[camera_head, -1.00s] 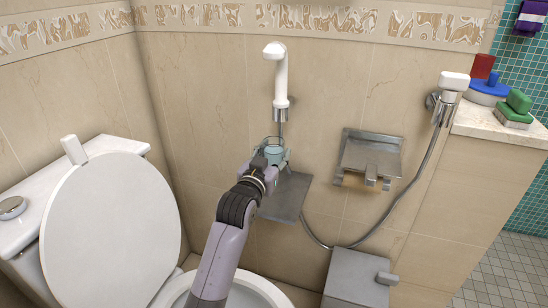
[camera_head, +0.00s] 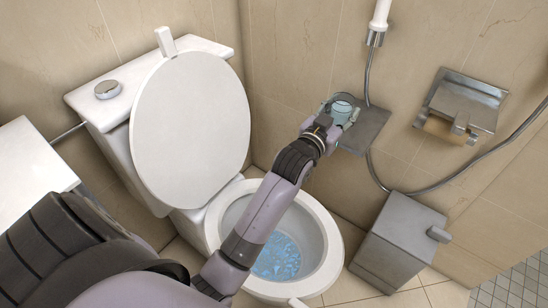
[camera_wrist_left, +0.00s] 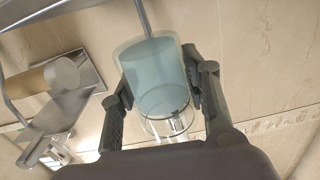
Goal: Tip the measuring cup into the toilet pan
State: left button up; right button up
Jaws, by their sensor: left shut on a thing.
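The measuring cup (camera_head: 343,105) is clear with pale blue contents. My left gripper (camera_head: 338,114) is shut on it, one finger on each side. In the left wrist view the cup (camera_wrist_left: 156,84) stands between the fingers of the left gripper (camera_wrist_left: 160,82), looking slightly tilted in that picture. The cup is up beyond the pan's far right rim, in front of a grey metal shelf; contact with the shelf cannot be told. The toilet pan (camera_head: 326,222) is open, with blue-patterned water inside. My left arm crosses over it and hides part of the bowl. My right gripper is out of view.
The raised white lid (camera_head: 190,120) leans on the cistern (camera_head: 90,95). The grey metal shelf (camera_head: 368,128) is on the wall by the cup. A paper holder (camera_head: 462,105), a hanging hose (camera_head: 480,158) and a grey bin (camera_head: 395,240) are to the right.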

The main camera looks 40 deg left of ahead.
pick_arm(q)
jog(key=s+a+f+b, duration=0.1)
jog(key=s+a+f, duration=0.4)
jog(key=s+f, duration=0.5)
jog(key=s+a+f+b, duration=0.1)
jog(key=s+a+f, duration=0.4)
jog(key=s+f, duration=0.5)
jog(key=s, duration=0.5)
jog(key=shift+s+a+f+b, duration=0.15)
jog(key=shift+s+f+b, duration=0.2)
jog(key=shift+f+b, duration=0.05)
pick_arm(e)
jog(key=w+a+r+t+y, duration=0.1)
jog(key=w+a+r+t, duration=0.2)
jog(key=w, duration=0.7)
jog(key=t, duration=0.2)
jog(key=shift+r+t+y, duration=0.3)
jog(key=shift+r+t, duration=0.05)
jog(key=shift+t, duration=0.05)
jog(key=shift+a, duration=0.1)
